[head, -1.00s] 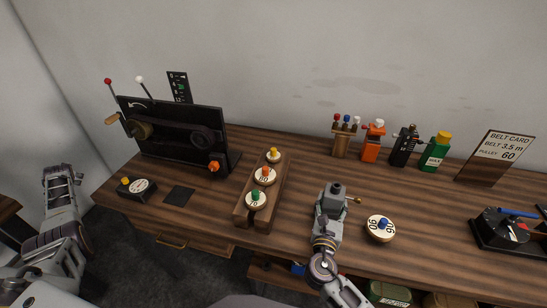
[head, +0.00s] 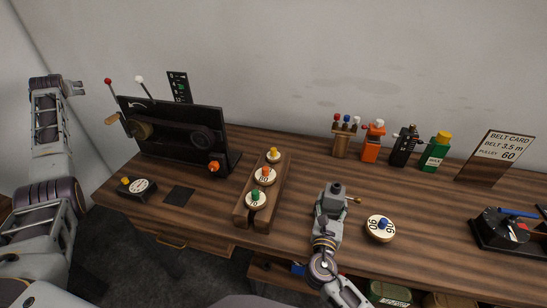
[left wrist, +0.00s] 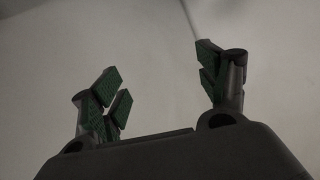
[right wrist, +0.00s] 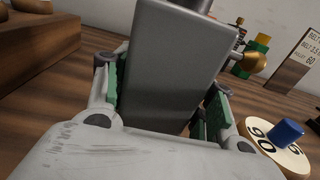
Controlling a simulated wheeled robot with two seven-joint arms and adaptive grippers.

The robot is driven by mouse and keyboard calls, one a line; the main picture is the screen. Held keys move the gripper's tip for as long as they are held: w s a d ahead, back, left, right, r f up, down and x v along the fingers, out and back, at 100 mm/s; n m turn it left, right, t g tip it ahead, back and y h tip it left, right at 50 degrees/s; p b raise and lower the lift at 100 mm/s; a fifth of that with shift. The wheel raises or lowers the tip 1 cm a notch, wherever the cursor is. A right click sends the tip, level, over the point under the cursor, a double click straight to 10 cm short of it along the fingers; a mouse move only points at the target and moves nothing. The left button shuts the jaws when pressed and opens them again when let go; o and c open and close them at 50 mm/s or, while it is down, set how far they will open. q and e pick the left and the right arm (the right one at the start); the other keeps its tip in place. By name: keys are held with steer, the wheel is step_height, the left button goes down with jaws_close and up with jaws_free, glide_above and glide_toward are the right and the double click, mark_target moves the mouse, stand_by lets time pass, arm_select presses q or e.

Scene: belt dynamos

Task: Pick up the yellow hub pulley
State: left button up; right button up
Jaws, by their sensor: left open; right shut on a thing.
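The yellow hub pulley (head: 273,156) is a small pale disc with a yellow hub. It sits at the far end of the wooden rack (head: 243,208), behind an orange hub pulley (head: 265,175) and a green hub pulley (head: 256,198). My left gripper (head: 78,88) is raised at the far left, away from the rack; in the left wrist view its fingers (left wrist: 160,90) are apart with only wall behind. My right gripper (head: 331,203) is right of the rack, shut on a grey block (right wrist: 172,65) with a brass knob (right wrist: 254,62) beside it.
A blue hub pulley (head: 380,228) lies right of my right gripper. A black belt machine (head: 180,132) with levers stands at the back left. Bottles (head: 435,152) and the belt card (head: 497,158) stand at the back right. A dark pad (head: 179,195) lies left of the rack.

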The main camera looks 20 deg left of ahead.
arm_select(q)
steer(key=w+d+r+n+t+h, duration=0.1)
steer(key=w+d+r+n+t, duration=0.1)
steer(key=w+d+r, duration=0.55)
steer(key=w+d+r+n+t, duration=0.2)
steer(key=w+d+r, duration=0.2)
steer(key=d+r, duration=0.6)
steer(key=w+d+n+t+h, duration=0.1)
steer(key=w+d+h, duration=0.3)
steer(key=d, duration=0.7)
steer(key=w+d+t+h, duration=0.15)
steer(key=w+d, duration=0.35)
steer(key=d, duration=0.7)
steer(key=d+f+m+g+h, duration=0.1)
steer(key=d+f+h, duration=0.1)
steer(key=d+f, duration=0.45)
steer(key=w+d+f+m+g+h, duration=0.1)
steer(key=d+f+m+h, duration=0.15)
steer(key=d, duration=0.65)
steer(key=d+f+g+h, duration=0.2)
steer(key=d+f, duration=0.3)
steer(key=d, duration=0.3)
steer(key=s+d+f+m+g, duration=0.7)
steer(key=s+d+f+m, duration=0.5)
steer(key=s+f+m, duration=0.1)
step_height(320, 180, down, 2)
steer(key=shift+s+d+f, duration=0.25)
steer(key=shift+s+d, duration=0.1)
steer(key=shift+s, duration=0.15)
